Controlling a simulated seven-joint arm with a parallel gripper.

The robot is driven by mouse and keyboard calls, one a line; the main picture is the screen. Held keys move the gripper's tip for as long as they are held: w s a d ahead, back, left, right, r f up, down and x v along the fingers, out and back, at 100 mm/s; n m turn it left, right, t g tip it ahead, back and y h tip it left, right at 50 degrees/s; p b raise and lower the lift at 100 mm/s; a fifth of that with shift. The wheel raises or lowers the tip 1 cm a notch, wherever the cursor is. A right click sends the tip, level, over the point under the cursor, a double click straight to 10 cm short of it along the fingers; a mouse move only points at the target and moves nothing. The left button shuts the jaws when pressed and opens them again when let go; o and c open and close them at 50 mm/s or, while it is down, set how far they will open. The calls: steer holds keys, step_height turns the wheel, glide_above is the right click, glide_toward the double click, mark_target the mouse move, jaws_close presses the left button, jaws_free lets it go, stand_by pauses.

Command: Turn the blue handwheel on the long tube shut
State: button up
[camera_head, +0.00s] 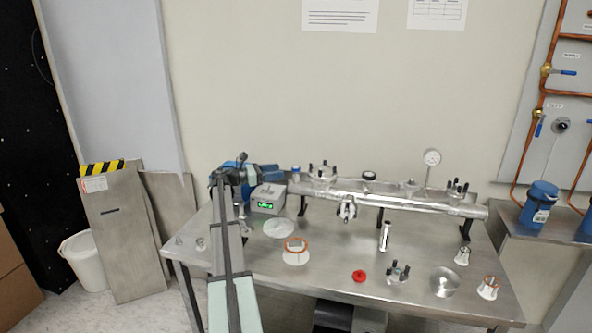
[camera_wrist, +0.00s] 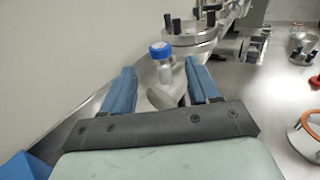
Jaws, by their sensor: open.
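The long silver tube (camera_head: 390,198) lies level on dark supports along the back of the steel table. The small blue handwheel (camera_head: 295,170) sits on a short metal neck at the tube's left end. It also shows in the wrist view (camera_wrist: 160,50), upright in front of my jaws. My gripper (camera_head: 277,174) is at the tube's left end, just left of the handwheel. In the wrist view its two blue fingers (camera_wrist: 161,68) are spread apart, with the handwheel and neck between or just beyond their tips. I cannot tell the exact depth; no contact shows.
A grey box with a green display (camera_head: 267,199) stands close below my gripper. Flanges with dark bolts (camera_head: 321,174) and a gauge (camera_head: 432,158) rise from the tube. A red knob (camera_head: 359,276) and an orange-ringed white part (camera_head: 295,252) lie on the table (camera_head: 330,275).

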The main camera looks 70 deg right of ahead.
mark_target(296, 167)
steer(key=x, duration=0.9)
steer(key=c, duration=0.9)
